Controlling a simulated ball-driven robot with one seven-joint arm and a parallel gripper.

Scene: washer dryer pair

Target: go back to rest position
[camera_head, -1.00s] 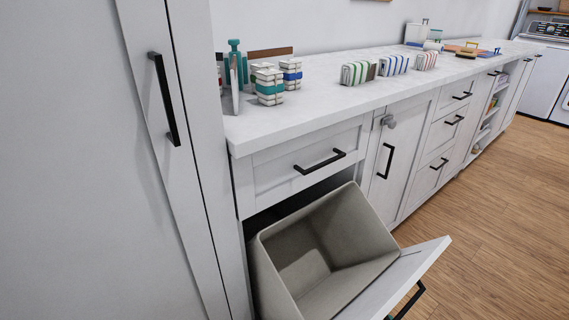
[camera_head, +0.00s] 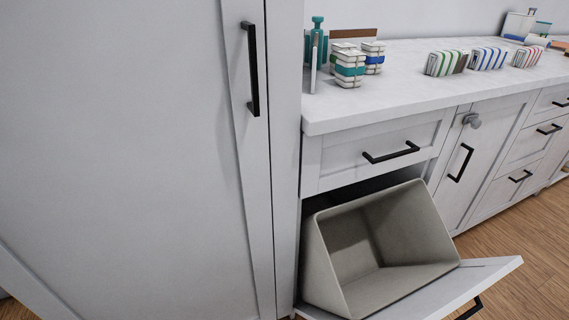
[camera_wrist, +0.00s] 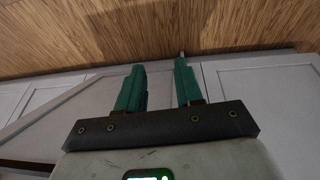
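My gripper (camera_wrist: 160,88) shows in the wrist view with its two green fingers apart and nothing between them. Beyond the fingers are pale cabinet panels (camera_wrist: 245,90) and the wood floor (camera_wrist: 150,35). My gripper and arm do not show in the head view.
A tall white cabinet (camera_head: 120,150) fills the left of the head view. A tilt-out door (camera_head: 480,280) stands open with an empty grey bin (camera_head: 345,255) in it, jutting over the floor. The white counter (camera_head: 400,95) holds jars (camera_head: 348,70) and folded striped cloths (camera_head: 445,63). Floor at right is clear.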

